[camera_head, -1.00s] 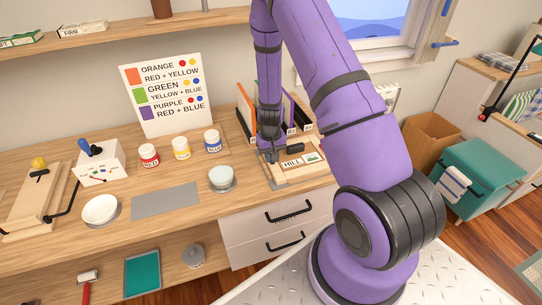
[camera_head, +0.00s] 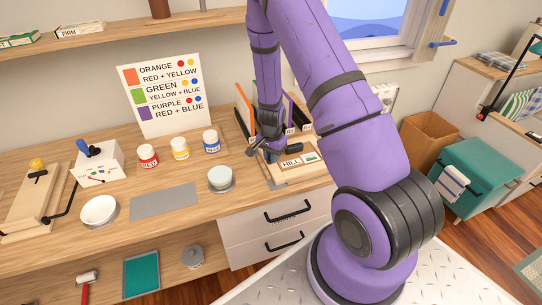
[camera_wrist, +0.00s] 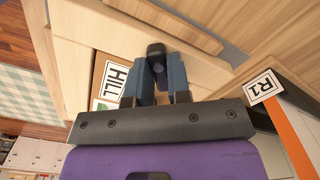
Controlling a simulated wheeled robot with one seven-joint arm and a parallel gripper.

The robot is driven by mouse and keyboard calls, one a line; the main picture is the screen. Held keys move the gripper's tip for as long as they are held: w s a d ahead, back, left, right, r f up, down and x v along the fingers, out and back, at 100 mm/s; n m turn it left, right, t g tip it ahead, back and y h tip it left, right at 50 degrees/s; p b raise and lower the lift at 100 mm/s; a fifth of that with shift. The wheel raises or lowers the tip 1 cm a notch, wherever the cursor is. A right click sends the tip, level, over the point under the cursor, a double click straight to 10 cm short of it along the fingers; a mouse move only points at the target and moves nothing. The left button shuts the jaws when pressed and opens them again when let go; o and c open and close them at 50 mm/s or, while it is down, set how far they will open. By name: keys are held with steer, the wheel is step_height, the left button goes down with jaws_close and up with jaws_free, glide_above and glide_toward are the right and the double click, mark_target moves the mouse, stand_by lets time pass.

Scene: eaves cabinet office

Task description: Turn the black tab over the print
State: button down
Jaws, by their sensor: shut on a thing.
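The black tab (camera_wrist: 155,52) shows between the fingertips of my gripper (camera_wrist: 157,68) in the wrist view. My gripper is shut on it, and the fingers hide part of the tab. The print, labelled HILL (camera_wrist: 115,82), lies beside the fingers in a pale wooden frame (camera_wrist: 84,60), partly covered by the fingers and the gripper body. In the head view my gripper (camera_head: 270,156) is low at the left end of the print (camera_head: 293,163); the tab cannot be made out clearly there.
Upright coloured boards in a rack stand close behind my gripper, one marked R1 (camera_wrist: 263,86). A bowl on a dish (camera_head: 220,178), paint jars (camera_head: 180,149) and a grey mat (camera_head: 164,202) are to the left. A drawer unit (camera_head: 285,213) is below.

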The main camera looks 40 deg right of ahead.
steer(key=m, duration=0.3)
steer(key=shift+s+m, duration=0.1)
steer(key=shift+m, duration=0.3)
steer(key=shift+s+m, duration=0.1)
steer(key=shift+m, duration=1.7)
steer(key=c, duration=1.1)
jaws_free()
steer(key=shift+o, duration=0.2)
steer(key=shift+r, duration=0.1)
step_height(320, 180, up, 11)
